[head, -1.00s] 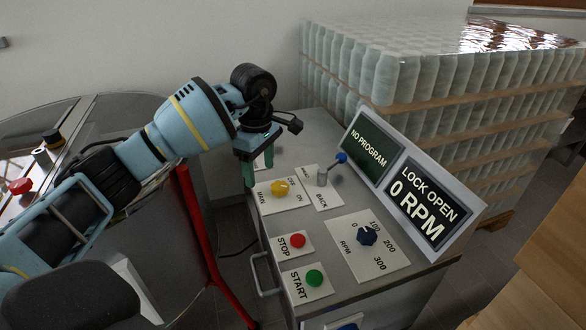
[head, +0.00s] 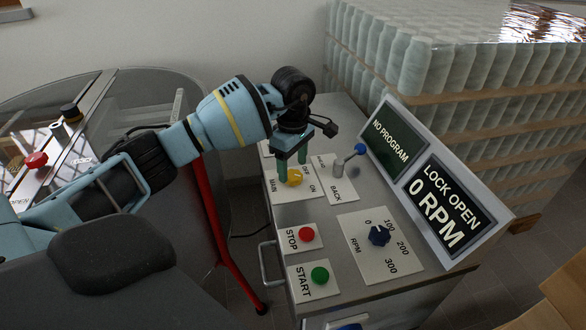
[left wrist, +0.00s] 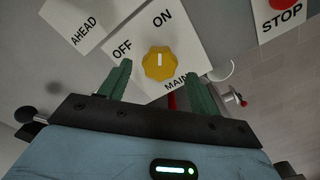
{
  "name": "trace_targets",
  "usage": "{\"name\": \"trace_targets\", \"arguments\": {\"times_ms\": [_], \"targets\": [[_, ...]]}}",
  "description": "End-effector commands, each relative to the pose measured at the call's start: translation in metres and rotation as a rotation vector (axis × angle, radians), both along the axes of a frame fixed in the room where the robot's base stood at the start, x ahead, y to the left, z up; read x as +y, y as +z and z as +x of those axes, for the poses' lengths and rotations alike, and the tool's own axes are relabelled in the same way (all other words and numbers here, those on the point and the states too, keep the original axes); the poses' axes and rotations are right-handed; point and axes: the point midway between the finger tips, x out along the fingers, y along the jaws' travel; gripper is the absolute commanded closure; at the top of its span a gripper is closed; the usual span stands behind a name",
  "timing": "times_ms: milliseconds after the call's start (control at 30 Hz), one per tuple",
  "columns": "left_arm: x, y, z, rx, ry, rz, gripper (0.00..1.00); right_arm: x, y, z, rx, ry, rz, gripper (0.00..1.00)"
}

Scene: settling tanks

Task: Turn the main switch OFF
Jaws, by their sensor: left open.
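The main switch (head: 294,178) is a yellow round knob on a white plate marked MAIN, OFF and ON, on top of the grey control cabinet (head: 345,190). In the left wrist view the knob (left wrist: 158,64) shows a white mark pointing toward the ON label. My left gripper (head: 292,171) is open and empty, with its green fingers pointing down at the knob. In the left wrist view its fingers (left wrist: 160,72) stand on either side of the knob, with gaps visible. I cannot tell how far above the plate the fingertips are. My right gripper is out of view.
A blue-tipped lever (head: 350,159) stands close right of the gripper. A red STOP button (head: 306,233), green START button (head: 320,274) and blue RPM dial (head: 379,236) are nearer. The display (head: 425,190) reads LOCK OPEN, 0 RPM. Stacked jars (head: 450,75) stand behind.

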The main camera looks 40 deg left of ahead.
Motion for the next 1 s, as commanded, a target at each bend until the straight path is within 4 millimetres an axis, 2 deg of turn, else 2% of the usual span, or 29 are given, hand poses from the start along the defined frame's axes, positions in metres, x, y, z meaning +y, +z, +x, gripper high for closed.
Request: {"name": "trace_targets", "arguments": {"times_ms": [200, 500, 833, 867, 1000], "targets": [[0.000, -0.018, 0.000, 0.000, 0.000, -0.001, 0.37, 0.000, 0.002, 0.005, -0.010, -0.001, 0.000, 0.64], [0.000, -0.020, 0.000, -0.001, 0.000, 0.000, 0.37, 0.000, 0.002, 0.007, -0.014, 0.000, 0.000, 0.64], [0.000, -0.020, 0.000, -0.001, 0.000, 0.000, 0.79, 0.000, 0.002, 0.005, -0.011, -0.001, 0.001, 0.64], [0.000, -0.020, 0.000, -0.001, 0.000, 0.000, 0.82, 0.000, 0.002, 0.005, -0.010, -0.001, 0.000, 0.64], [0.000, -0.020, 0.000, -0.001, 0.005, 0.000, 0.82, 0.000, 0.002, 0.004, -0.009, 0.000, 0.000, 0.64]]}}
